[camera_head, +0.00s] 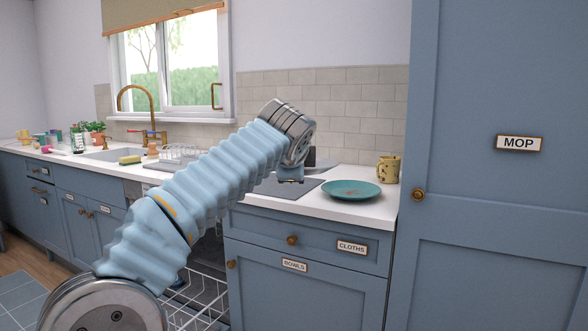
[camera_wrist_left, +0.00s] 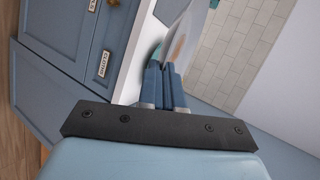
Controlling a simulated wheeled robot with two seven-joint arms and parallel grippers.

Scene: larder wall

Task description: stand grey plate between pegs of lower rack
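The lower rack (camera_head: 208,285) is a white wire frame low behind my left arm, which hides much of it; I cannot make out its pegs well. My left gripper (camera_head: 290,179) is above the counter by the dark panel. A teal plate (camera_head: 351,190) with a reddish spot lies flat on the counter. My right gripper is out of view.
A yellow mug (camera_head: 388,169) stands behind the teal plate. The dark panel (camera_head: 300,189) lies flat in the white counter (camera_head: 348,209). A wire dish drainer (camera_head: 180,152) is by the sink (camera_head: 118,154). The tall MOP cupboard (camera_head: 497,180) closes off the right.

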